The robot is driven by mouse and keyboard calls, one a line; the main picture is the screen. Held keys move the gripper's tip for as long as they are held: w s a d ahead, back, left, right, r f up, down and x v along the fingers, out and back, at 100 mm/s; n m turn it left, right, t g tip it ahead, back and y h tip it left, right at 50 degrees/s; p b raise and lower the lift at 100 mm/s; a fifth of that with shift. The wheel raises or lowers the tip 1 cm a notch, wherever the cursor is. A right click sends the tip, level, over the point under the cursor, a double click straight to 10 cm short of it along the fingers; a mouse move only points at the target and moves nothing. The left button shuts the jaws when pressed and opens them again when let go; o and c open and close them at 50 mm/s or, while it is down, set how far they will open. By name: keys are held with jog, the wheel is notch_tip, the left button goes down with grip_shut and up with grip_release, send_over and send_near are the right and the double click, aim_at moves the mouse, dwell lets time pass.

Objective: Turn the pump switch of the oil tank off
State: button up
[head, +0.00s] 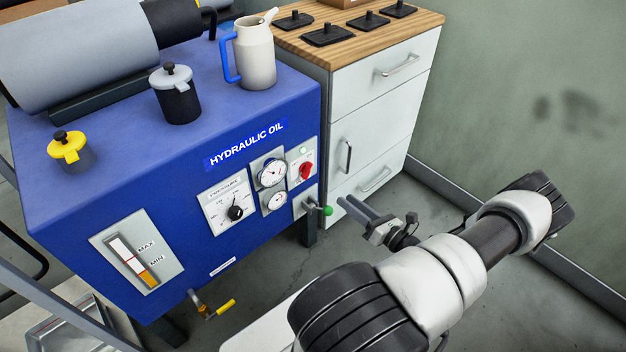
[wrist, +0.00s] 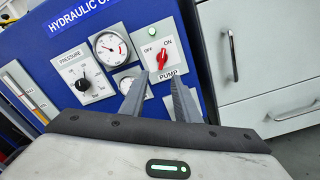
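The blue oil tank (head: 150,190) is labelled HYDRAULIC OIL. Its pump switch is a red knob (head: 305,171) on a white panel at the tank's right front. In the wrist view the knob (wrist: 162,59) sits between OFF at left and ON at right, above the word PUMP. Its upper end seems to lean toward ON. A green lamp (wrist: 153,31) above it looks lit. My gripper (head: 347,206) is open and empty, to the right of and below the switch in the head view. In the wrist view its fingers (wrist: 157,79) point at the panel, apart from the knob.
Beside the switch are two gauges (head: 271,173) and a pressure dial (head: 235,212). A green-tipped lever (head: 327,211) sticks out below the switch. A white drawer cabinet (head: 385,110) stands to the right. A jug (head: 256,55) and capped fillers are on the tank top.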

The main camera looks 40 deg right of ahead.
aim_at(310, 171)
jog(key=shift+m, duration=0.3)
jog(key=w+b, duration=0.1)
jog(key=w, duration=0.4)
jog(key=w+b, duration=0.1)
jog(key=w, duration=0.5)
jog(key=w+a+b, duration=0.1)
jog(key=w, duration=0.5)
jog(key=shift+a+f, duration=0.1)
jog(key=shift+f, duration=0.1)
grip_shut()
